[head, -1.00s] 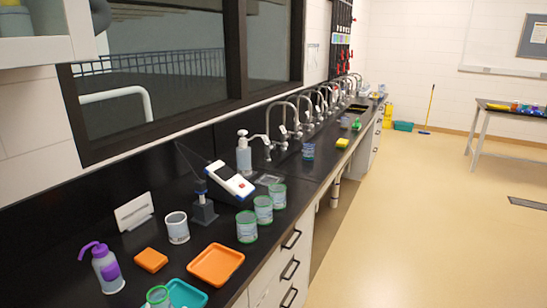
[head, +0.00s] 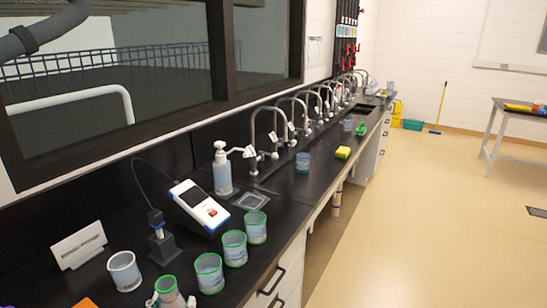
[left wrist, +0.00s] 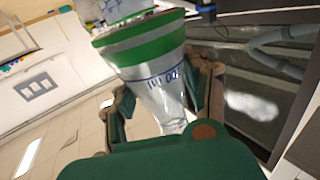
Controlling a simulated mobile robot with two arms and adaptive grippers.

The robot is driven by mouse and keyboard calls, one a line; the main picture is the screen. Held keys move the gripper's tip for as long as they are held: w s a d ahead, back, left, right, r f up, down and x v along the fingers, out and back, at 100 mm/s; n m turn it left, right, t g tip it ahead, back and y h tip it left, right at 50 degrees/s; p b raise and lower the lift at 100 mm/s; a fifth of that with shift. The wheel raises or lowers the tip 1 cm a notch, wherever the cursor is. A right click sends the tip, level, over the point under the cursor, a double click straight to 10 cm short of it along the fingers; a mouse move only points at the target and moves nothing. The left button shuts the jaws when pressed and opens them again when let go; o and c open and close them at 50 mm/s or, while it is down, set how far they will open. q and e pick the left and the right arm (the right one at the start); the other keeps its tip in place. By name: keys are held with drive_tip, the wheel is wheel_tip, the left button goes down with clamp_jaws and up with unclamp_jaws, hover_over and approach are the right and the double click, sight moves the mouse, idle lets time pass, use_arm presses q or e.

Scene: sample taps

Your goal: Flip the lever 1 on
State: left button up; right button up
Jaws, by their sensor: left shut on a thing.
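A row of curved metal taps with white-tagged levers runs along the back of the black counter in the head view. The nearest tap (head: 262,135) stands right of the soap bottle; I cannot read which lever is number 1. My left gripper (head: 170,300) is at the bottom edge of the head view, shut on a clear beaker with a green rim (head: 168,285). In the left wrist view, the gripper's fingers (left wrist: 163,98) sit on both sides of this beaker (left wrist: 150,68), which has blue writing. My right gripper is not in view.
Several green-rimmed beakers (head: 234,249) stand near the counter's front edge. A blue-rimmed beaker (head: 303,163) and yellow sponge (head: 343,152) lie farther along.

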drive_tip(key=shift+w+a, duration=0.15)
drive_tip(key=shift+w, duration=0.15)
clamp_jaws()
use_arm(q)
drive_tip(key=s+f, duration=0.3)
drive_tip(key=s, duration=0.4)
drive_tip(key=shift+s, duration=0.4)
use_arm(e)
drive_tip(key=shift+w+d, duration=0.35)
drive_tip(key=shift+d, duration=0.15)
